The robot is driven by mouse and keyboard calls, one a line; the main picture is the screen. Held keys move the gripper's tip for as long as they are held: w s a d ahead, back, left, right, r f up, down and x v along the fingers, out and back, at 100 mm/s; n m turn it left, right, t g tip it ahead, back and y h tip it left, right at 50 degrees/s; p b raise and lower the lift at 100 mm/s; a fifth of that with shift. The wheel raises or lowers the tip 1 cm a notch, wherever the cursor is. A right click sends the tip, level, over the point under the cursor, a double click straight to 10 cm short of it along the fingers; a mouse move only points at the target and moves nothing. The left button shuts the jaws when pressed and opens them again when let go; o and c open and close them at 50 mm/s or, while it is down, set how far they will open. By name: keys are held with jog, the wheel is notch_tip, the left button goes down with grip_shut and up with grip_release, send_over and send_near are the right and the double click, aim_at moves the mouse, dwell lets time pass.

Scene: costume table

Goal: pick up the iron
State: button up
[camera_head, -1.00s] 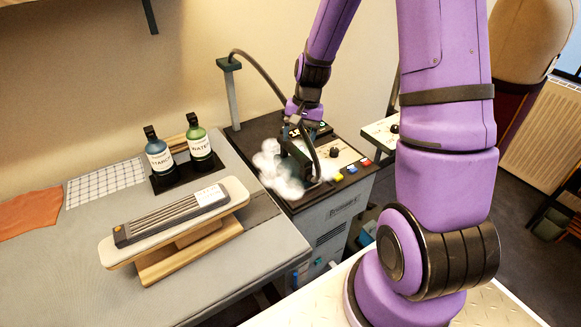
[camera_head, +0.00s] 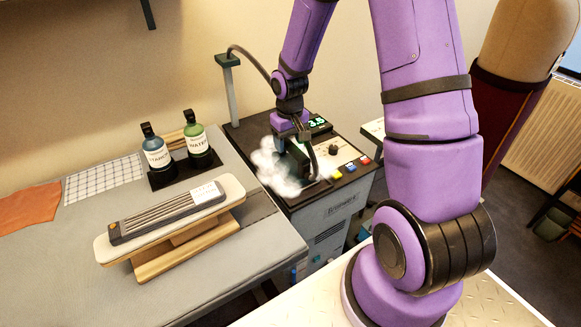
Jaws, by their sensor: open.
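The dark iron (camera_head: 299,165) sits on top of the steam station (camera_head: 336,206), beside a cloud of white steam. The hose runs from a post and hangs close to the iron. My gripper (camera_head: 292,141) is directly above the iron, pointing down and very near its top. The jaws are open. The gripper and the steam hide part of the iron, and I cannot tell whether the fingers touch it.
The station has a lit green display (camera_head: 318,122), a knob and coloured buttons. Left of it, a small sleeve board (camera_head: 226,189) stands on the grey table (camera_head: 245,250). Starch (camera_head: 157,155) and water (camera_head: 196,143) bottles stand behind. The hose post (camera_head: 231,95) rises at the station's back.

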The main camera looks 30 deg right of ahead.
aim_at(292, 159)
jog(key=shift+w+d+f, duration=0.1)
jog(key=shift+d+f, duration=0.05)
jog(key=shift+f, duration=1)
jog(key=shift+w+d+f, duration=0.1)
jog(key=shift+d+f, duration=0.05)
jog(key=shift+f, duration=1)
jog(key=shift+c, duration=0.3)
grip_shut()
